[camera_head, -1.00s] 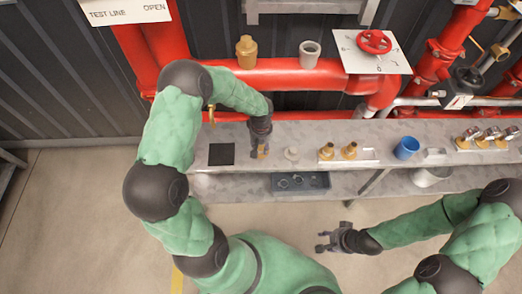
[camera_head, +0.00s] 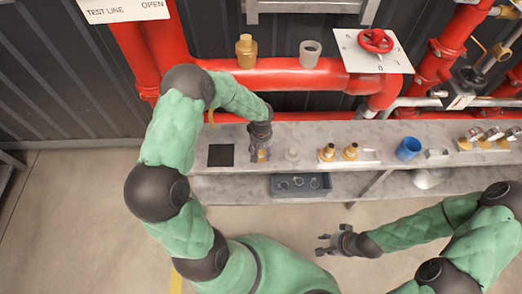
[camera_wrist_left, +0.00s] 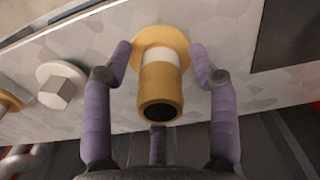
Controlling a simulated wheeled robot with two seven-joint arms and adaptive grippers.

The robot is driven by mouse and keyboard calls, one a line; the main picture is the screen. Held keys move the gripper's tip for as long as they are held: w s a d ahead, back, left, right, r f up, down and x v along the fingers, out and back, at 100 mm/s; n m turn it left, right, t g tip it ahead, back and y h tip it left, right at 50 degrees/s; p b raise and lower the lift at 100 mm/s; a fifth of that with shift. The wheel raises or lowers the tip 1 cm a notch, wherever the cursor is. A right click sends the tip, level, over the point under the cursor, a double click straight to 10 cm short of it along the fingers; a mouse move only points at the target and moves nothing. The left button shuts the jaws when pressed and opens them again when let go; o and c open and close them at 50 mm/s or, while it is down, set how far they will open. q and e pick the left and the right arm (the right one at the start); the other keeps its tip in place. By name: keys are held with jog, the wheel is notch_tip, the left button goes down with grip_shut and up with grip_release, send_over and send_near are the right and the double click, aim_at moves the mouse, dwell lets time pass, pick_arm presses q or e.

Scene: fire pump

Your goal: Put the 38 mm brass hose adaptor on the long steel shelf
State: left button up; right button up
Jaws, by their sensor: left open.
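A brass fitting with a white band (camera_wrist_left: 162,80) stands on the grey steel shelf (camera_wrist_left: 225,30) in the left wrist view. It looks like the adaptor; no size marking is readable. My left gripper (camera_wrist_left: 160,60) is open, its purple fingers on both sides of the fitting; I cannot tell if they touch it. In the head view my left gripper (camera_head: 260,154) is at the long grey shelf (camera_head: 455,172), with the brass fitting partly hidden between its fingers. My right gripper (camera_head: 325,243) hangs empty in front of the shelves with fingers spread.
On the shelf are a black square (camera_head: 220,155), a pale hex-topped piece (camera_wrist_left: 61,86), two brass fittings (camera_head: 327,153) and a blue cup (camera_head: 407,148). A dark tray (camera_head: 300,184) sits lower. A red pipe (camera_head: 275,76) runs behind, with a brass piece (camera_head: 246,52) on it.

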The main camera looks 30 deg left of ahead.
pick_arm(q)
jog(key=shift+r, duration=0.2)
notch_tip(320, 180, up, 12)
jog(key=p, duration=0.4)
jog(key=shift+f+p, duration=0.2)
jog(key=shift+p, duration=0.15)
jog(key=s+d+f+m+h, duration=0.35)
jog(key=s+d+f, duration=0.25)
jog(key=d+f, duration=0.5)
jog(key=s+d+f+m, duration=0.1)
jog(key=s+d+f, duration=0.1)
jog(key=s, duration=0.3)
jog(key=s+d+f+m, duration=0.1)
jog(key=s+d+f, duration=0.1)
jog(key=s+d, duration=0.3)
jog(key=shift+s+f+m, duration=0.35)
jog(key=shift+s, duration=0.15)
jog(key=shift+o, duration=0.2)
jog(key=shift+h, duration=0.25)
